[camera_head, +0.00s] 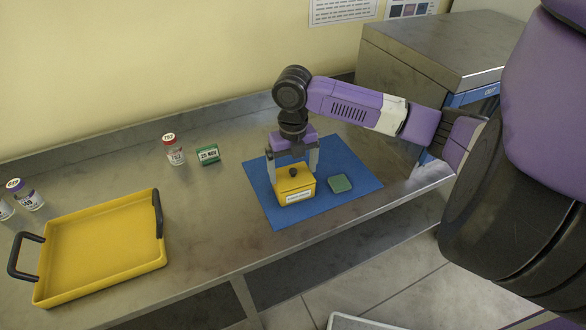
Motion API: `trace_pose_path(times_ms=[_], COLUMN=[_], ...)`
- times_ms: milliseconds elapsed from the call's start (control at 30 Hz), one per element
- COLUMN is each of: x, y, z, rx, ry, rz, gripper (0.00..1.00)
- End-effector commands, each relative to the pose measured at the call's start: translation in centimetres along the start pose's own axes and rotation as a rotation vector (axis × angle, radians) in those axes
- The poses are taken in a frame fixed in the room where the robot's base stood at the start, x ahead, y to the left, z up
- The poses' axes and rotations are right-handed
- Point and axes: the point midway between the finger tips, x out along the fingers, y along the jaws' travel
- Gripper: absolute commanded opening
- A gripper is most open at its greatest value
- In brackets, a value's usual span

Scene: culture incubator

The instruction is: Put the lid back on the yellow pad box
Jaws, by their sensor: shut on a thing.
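The yellow pad box (282,198) sits on a blue mat, with a white label on its front. Its yellow lid (283,184) with a black knob is at the top of the box. From this view I cannot tell whether the lid is fully seated or just above the rim. My gripper (293,175) points down over the box, its two grey fingers on either side of the lid. It is shut on the lid. The far side of the box is hidden.
A green pad (340,183) lies on the blue mat (275,215), right of the box. A metal cabinet (430,50) is behind my arm.

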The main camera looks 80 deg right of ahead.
Motion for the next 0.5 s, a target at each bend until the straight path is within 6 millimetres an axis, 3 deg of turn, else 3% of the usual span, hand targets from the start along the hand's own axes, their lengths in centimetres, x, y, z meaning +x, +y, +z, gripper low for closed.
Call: trace_pose_path(times_ms=[467, 500], x=[0.04, 0.04], y=[0.01, 0.01], z=[0.00, 0.00], rx=[0.000, 0.000], ry=[0.000, 0.000], rz=[0.000, 0.000], gripper=[0.56, 0.96])
